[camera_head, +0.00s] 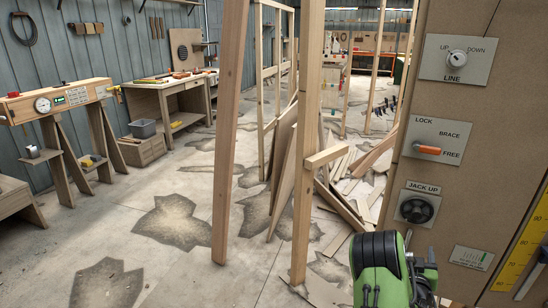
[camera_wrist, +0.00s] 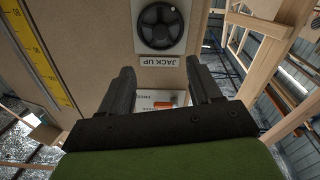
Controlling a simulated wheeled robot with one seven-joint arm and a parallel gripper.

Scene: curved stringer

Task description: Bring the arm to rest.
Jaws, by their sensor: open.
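My gripper (camera_wrist: 160,68) is open in the wrist view, its two dark fingers apart with nothing held between them. It faces a brown control panel (camera_wrist: 95,30). The black JACK UP wheel (camera_wrist: 160,26) shows beyond the fingertips, and part of the orange lever (camera_wrist: 166,101) shows between the fingers. Whether the fingers touch the panel I cannot tell. In the head view my green and black arm end is at the bottom, below and left of the JACK UP wheel (camera_head: 417,208). The orange lever (camera_head: 428,150) lies about level beside LOCK, BRACE and FREE.
The LINE knob (camera_head: 456,57) is on the panel's upper part; a yellow scale (camera_head: 522,245) is at its right. A wooden post (camera_head: 306,150) stands just left of my arm, with loose boards (camera_head: 345,205) behind. A workbench (camera_head: 160,103) stands back left. Floor at left is mostly open.

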